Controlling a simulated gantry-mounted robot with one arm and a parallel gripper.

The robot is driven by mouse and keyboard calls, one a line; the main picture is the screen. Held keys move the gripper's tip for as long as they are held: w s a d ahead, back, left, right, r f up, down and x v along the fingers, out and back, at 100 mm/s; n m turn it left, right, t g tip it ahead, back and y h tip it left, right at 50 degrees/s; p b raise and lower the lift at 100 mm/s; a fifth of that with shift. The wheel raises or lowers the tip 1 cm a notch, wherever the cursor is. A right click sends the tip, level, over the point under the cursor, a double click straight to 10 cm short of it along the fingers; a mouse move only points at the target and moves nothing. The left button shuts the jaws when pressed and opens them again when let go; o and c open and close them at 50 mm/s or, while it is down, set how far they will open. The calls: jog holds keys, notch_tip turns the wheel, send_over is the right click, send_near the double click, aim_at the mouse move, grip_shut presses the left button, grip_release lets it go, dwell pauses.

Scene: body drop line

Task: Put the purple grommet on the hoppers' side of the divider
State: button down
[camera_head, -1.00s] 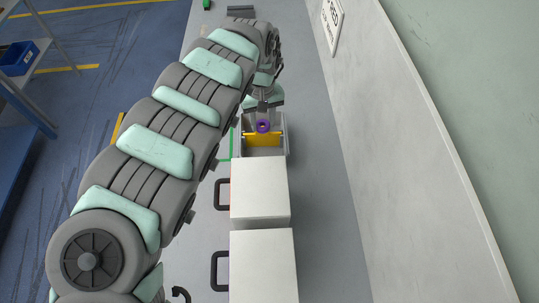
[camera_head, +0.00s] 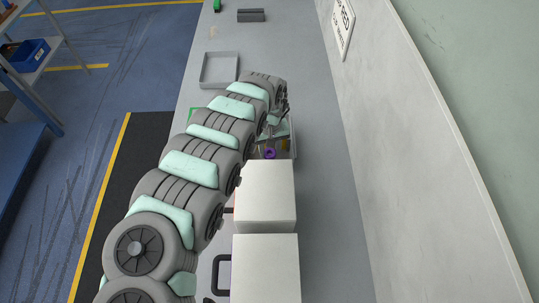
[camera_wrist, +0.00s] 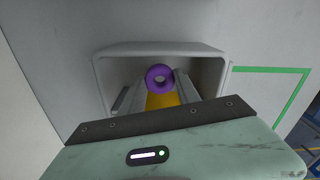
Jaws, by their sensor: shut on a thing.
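The purple grommet (camera_head: 270,153) is a small ring, held between the fingers of my gripper (camera_wrist: 158,84). The grommet appears near the bin end by the white boxes. I cannot tell its exact height or whether it touches the bin.
Two white boxes (camera_head: 265,190) with dark handles, perhaps the hoppers, stand in a row right next to the bin. A shallow grey tray (camera_head: 203,72) lies beyond my arm. A grey block (camera_head: 251,15) lies farther back. A wall rises at right.

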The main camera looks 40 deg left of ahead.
aim_at(270, 152)
jog(key=shift+f, duration=1.7)
jog(key=c, duration=0.9)
grip_release()
jog(key=shift+f, duration=0.1)
notch_tip(270, 152, up, 12)
jog(key=shift+r, duration=0.15)
